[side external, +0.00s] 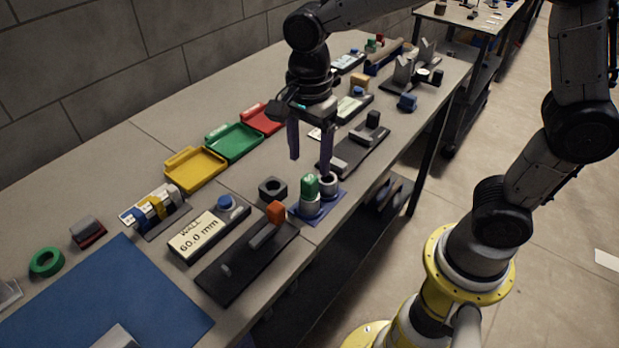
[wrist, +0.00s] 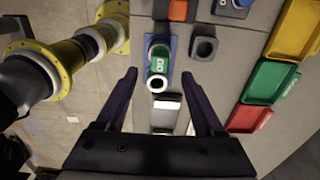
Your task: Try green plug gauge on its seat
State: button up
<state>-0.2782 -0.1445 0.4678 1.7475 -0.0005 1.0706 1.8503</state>
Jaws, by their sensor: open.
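The green plug gauge (side external: 309,186) stands upright in a pale ring-shaped holder on a small blue base plate (side external: 334,203). It also shows in the wrist view (wrist: 159,58), its green top marked with white lettering. Beside it on the same base is an empty pale ring seat (side external: 327,183), seen in the wrist view (wrist: 157,84) with a dark hole. My gripper (side external: 309,166) is open with its fingers pointing down, above and behind the blue base. In the wrist view its fingertips (wrist: 158,73) lie on either side of the gauge and ring, touching neither as far as I can tell.
A black fixture with an orange block (side external: 276,211) and a "WALL 60.0 mm" sign (side external: 203,233) stand nearer. Yellow (side external: 193,168), green (side external: 234,143) and red (side external: 262,119) trays line the back.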

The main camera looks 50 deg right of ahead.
aim_at(309, 178)
notch_tip(309, 178, down, 7)
dwell(0.3)
grip_shut()
dwell(0.4)
